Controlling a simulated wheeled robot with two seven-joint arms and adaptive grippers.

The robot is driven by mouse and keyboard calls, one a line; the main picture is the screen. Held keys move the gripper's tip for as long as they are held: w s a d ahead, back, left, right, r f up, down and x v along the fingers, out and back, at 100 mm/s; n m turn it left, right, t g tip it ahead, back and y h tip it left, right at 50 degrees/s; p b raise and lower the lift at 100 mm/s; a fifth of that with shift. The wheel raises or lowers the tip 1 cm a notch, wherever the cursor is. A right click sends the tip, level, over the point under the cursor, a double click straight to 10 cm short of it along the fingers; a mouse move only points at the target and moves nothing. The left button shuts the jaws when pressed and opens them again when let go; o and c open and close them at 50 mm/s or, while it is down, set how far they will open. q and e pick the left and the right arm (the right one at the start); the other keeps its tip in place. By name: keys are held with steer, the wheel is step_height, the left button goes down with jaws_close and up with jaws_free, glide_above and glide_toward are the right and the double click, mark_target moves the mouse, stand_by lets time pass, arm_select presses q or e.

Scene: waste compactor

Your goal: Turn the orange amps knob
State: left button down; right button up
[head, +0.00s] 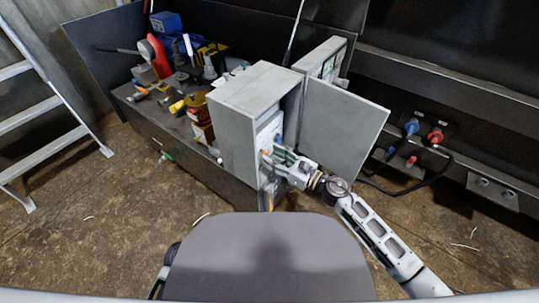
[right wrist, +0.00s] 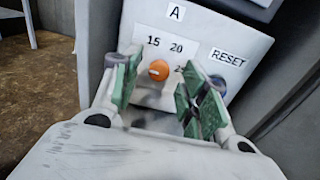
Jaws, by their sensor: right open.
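The orange amps knob (right wrist: 158,70) sits on a pale panel marked "A" in the right wrist view. Labels 15 and 20 stand above it; a third, to its lower right, is partly hidden by a finger. A small pale mark shows on the knob's face. My right gripper (right wrist: 163,86) is open, its green-padded fingers to either side of the knob, with visible gaps; I cannot tell how far short of it the tips are. In the head view the right gripper (head: 274,157) is at the front of the open grey box (head: 237,130). My left gripper is not seen.
A blue button (right wrist: 217,84) labelled RESET is right of the knob, behind the right finger. The box's open door (head: 343,125) stands above my right arm. A cluttered bench (head: 185,150) lies left; blue and red plugs (head: 435,135) are right.

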mark_target(264, 152)
steer(key=shift+x, duration=1.1)
jaws_close()
